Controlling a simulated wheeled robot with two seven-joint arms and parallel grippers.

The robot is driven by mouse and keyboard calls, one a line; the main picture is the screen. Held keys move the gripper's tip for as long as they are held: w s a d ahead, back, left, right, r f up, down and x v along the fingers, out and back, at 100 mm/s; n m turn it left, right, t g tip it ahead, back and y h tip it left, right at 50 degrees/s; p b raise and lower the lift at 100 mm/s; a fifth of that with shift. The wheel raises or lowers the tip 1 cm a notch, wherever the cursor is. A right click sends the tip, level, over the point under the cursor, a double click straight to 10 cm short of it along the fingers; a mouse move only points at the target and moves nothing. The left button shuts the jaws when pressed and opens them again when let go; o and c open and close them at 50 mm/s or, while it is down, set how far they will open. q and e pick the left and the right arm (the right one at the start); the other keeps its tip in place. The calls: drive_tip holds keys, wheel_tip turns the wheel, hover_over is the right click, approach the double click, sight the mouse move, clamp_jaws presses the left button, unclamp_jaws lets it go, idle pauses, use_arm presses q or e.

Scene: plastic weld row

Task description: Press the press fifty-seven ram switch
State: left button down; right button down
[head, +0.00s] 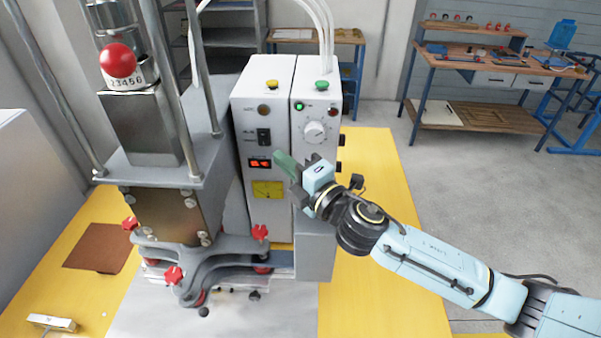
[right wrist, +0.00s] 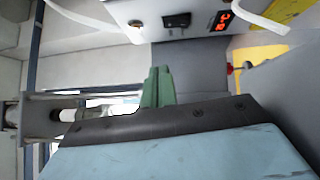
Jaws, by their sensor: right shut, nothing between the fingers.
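A press (head: 150,120) with a white control box (head: 262,215) stands on the yellow bench. A black rocker switch (head: 264,136) is on the box's front, above a red lit display (head: 260,163). The switch also shows in the right wrist view (right wrist: 177,20). No label that names the ram switch is legible. My right gripper (head: 284,160), with green fingers, is shut and empty in front of the box, right of the display and lower than the switch. Its fingers (right wrist: 157,86) appear apart from the switch in the wrist view. My left gripper is not in view.
A yellow button (head: 272,84) and a green button (head: 321,85) sit on top of the boxes. A dial (head: 314,132) is right of the switch. Red knobs (head: 260,232) stick up from the press base. The yellow bench (head: 385,215) is clear at right.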

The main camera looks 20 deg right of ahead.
drive_tip(key=v, duration=0.4)
drive_tip(key=shift+s+f+b, duration=0.1)
drive_tip(key=shift+s+b, duration=0.15)
drive_tip(key=shift+b, duration=0.05)
